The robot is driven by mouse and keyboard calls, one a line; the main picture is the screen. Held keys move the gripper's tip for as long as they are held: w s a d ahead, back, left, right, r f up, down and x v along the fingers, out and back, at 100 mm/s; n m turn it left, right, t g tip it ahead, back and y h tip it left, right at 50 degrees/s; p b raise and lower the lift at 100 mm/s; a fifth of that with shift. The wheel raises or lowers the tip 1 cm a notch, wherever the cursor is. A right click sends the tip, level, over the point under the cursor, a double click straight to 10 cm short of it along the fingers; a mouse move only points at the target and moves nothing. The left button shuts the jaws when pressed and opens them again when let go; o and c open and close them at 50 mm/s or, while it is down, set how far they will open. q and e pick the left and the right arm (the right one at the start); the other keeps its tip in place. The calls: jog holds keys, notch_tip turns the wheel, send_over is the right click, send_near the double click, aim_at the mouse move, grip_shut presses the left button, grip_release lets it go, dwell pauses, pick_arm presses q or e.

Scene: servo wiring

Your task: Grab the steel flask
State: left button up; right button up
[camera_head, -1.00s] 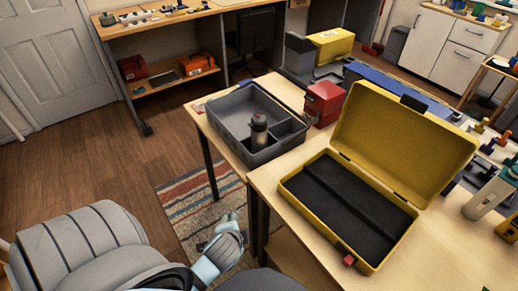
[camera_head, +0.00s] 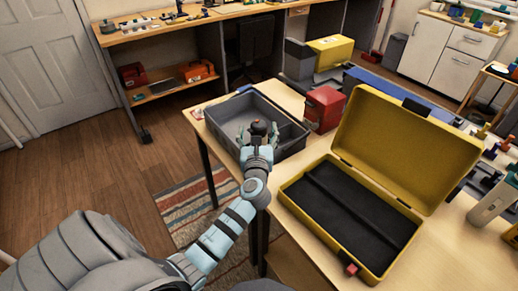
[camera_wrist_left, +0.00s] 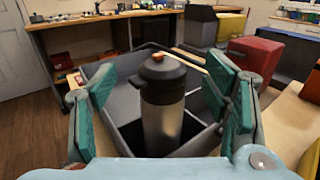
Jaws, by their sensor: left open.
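The steel flask (camera_wrist_left: 162,115) has a steel body, a black lid and an orange-brown top. It stands upright in the grey divided tray (camera_head: 222,108) on the wooden table. In the head view only its dark lid (camera_head: 259,127) shows above my left gripper, which hides the body. My left gripper (camera_head: 257,138) is open. In the left wrist view its teal-padded fingers (camera_wrist_left: 165,105) stand on either side of the flask, with gaps between pads and flask. My right gripper is not in view.
An open yellow case (camera_head: 388,235) with a dark foam lining stands to the right of the tray. A red box (camera_head: 324,108) stands just behind the tray's right side. A workbench (camera_head: 185,25) is farther back.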

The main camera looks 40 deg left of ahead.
pick_arm(q)
jog(key=x, duration=0.4)
jog(key=shift+w+f+b, duration=0.2)
jog(key=shift+f+b, duration=0.05)
jog(key=shift+b, duration=0.15)
jog(key=shift+s, duration=0.1)
grip_shut()
jog(key=shift+r, duration=0.1)
